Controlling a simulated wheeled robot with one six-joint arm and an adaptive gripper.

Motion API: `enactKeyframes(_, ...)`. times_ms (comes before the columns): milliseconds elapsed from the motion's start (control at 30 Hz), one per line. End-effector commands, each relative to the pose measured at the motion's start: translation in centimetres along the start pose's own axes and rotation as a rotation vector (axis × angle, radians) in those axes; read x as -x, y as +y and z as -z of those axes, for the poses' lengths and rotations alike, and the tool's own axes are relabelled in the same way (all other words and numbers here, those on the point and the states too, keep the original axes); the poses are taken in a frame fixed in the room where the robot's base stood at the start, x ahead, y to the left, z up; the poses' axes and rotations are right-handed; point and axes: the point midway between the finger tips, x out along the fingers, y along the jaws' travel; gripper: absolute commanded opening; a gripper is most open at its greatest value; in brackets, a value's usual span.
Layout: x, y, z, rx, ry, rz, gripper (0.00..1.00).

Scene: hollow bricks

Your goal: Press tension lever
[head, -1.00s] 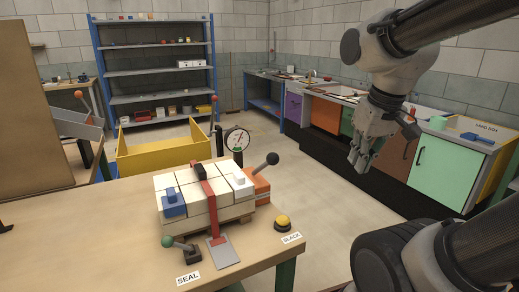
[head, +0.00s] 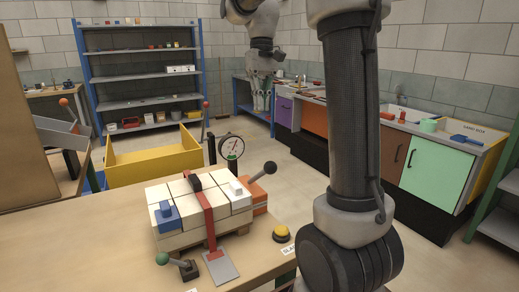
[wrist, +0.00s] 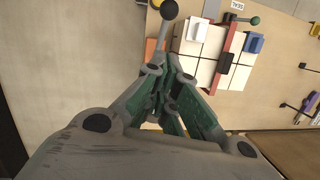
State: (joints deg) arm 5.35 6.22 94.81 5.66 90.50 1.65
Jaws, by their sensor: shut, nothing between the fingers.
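A lever with a black ball knob (head: 269,168) slants up to the right from an orange tensioner (head: 256,199) beside a stack of white bricks (head: 188,205) on a pallet. A red strap (head: 208,215) runs over the stack. A dial gauge (head: 231,147) stands behind it. My gripper (head: 262,98) is shut and empty, raised above and beyond the stack. In the wrist view the black knob (wrist: 168,10) lies past the fingertips (wrist: 170,68), with a gap apparent; the fingers partly hide the orange tensioner (wrist: 151,48).
A green-knobbed lever (head: 163,258) and a yellow button (head: 281,234) stand on the table (head: 90,245). A blue block (head: 166,215) sits on the stack. A yellow bin (head: 155,162) stands behind the table. My arm hides part of the right side.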

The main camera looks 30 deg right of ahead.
Motion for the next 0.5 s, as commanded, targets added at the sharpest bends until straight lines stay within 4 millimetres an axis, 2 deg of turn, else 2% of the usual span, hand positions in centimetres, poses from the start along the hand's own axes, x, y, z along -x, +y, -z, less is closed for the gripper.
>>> enactKeyframes(267, -0.4, 0.0, 0.0, 0.000, 0.002, 0.000, 0.00)
enactKeyframes(367, -1.5, 0.0, 0.0, 0.001, -0.001, 0.000, 0.00)
enactKeyframes(500, -4.1, 0.0, 0.0, 0.001, -0.002, 0.000, 0.00)
